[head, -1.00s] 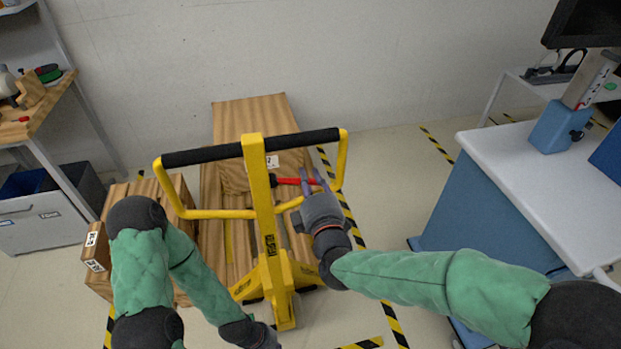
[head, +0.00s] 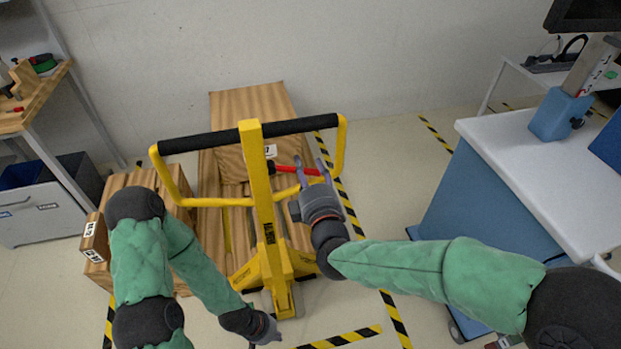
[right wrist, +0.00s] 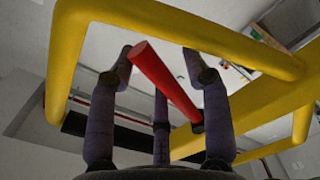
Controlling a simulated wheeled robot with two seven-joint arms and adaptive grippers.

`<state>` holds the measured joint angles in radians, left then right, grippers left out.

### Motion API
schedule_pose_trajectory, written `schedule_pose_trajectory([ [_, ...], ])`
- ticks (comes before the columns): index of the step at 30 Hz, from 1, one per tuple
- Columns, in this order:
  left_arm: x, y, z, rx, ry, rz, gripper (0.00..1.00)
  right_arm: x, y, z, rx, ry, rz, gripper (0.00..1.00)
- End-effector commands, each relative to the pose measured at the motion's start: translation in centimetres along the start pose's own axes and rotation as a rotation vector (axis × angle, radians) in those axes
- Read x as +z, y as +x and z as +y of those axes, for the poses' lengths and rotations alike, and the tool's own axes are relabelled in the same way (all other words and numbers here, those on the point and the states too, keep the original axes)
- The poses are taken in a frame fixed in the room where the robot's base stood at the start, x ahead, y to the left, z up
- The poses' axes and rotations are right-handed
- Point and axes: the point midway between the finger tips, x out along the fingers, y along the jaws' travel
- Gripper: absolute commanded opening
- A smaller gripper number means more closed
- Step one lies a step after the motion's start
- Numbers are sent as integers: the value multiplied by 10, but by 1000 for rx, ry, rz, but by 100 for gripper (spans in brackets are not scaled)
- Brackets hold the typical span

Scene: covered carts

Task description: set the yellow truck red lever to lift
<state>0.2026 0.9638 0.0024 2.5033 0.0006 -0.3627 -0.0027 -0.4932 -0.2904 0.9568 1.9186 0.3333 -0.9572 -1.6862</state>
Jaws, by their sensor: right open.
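The yellow truck (head: 263,208) stands upright mid-view, its black-gripped handle bar facing me. Its red lever (head: 285,169) sticks out to the right from the post, inside the yellow handle frame. My right gripper (head: 310,165) is open at the lever's outer end. In the right wrist view the red lever (right wrist: 165,80) slants between the spread fingers of my right gripper (right wrist: 158,62), with gaps on both sides; I cannot tell whether any finger touches it. My left gripper (head: 265,338) hangs low near the bottom edge, away from the lever; its fingers are too small to read.
Wooden boxes (head: 252,104) lie behind and left of the truck. A blue cart with a white top (head: 545,170) stands at the right, a wooden workbench (head: 38,98) at the left. The yellow handle frame closely surrounds my right fingers. Striped tape marks the floor.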

Motion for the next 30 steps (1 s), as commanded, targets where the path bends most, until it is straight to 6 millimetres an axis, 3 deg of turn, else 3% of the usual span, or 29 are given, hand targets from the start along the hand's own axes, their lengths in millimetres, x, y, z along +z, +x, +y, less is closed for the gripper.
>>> schedule_pose_trajectory([
  [5,0,0,0,0,0,0,0,-1,-19,1,1,0,3,49],
  [18,0,0,0,0,0,0,0,-1,-99,0,1,1,3,49],
  [24,0,0,0,0,0,0,0,0,-116,0,-1,0,1,49],
  [30,0,0,0,0,0,0,0,0,-119,-1,-1,0,-1,49],
])
